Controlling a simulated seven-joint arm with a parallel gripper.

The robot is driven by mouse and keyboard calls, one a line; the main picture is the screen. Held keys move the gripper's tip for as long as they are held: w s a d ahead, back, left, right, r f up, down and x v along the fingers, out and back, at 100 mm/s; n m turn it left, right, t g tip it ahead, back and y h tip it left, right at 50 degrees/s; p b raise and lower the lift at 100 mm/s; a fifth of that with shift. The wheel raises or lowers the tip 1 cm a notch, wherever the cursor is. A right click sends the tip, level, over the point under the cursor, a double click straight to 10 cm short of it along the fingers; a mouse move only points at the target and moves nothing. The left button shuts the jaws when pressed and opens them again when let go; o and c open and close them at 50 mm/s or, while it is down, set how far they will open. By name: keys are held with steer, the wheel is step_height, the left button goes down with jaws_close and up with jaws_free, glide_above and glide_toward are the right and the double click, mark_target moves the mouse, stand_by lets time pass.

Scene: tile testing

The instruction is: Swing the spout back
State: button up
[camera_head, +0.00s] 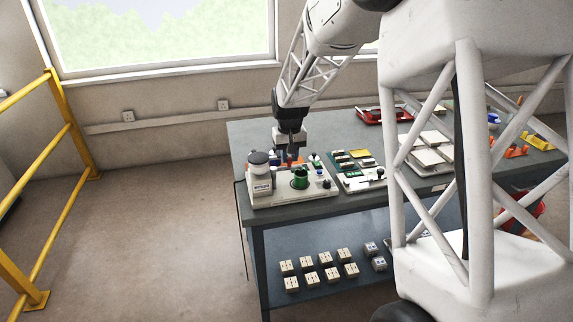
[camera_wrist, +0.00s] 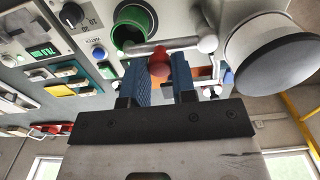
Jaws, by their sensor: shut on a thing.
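The spout (camera_wrist: 185,44) is a pale metal bar with a rounded end in the wrist view, with a red knob (camera_wrist: 159,61) on it. My gripper (camera_wrist: 160,72) has its blue-padded fingers on either side of the knob, shut on it. The bar's left end is close to the rim of a green cup (camera_wrist: 133,25); whether it overlaps the opening is unclear. The cup also shows in the head view (camera_head: 300,180), on a pale test station (camera_head: 285,199). There my gripper (camera_head: 290,160) points down behind the cup, and the spout is too small to make out.
A grey-lidded white jar (camera_head: 261,184) stands left of the cup in the head view and close to the spout in the wrist view (camera_wrist: 270,52). A panel with a dial and display (camera_wrist: 45,52) adjoins the station. Trays with tiles (camera_head: 428,157) lie farther right.

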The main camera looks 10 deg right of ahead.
steer(key=shift+s+a, duration=0.15)
steer(key=shift+s, duration=0.15)
steer(key=o, duration=0.4)
steer(key=shift+s+a, duration=0.8)
steer(key=shift+s, duration=0.35)
steer(key=shift+o, duration=0.2)
steer(key=shift+a, duration=0.1)
steer(key=shift+o, duration=0.2)
steer(key=shift+s+a, duration=0.1)
steer(key=shift+s, duration=0.05)
steer(key=c, duration=0.5)
steer(key=o, duration=0.8)
steer(key=shift+r, duration=0.2)
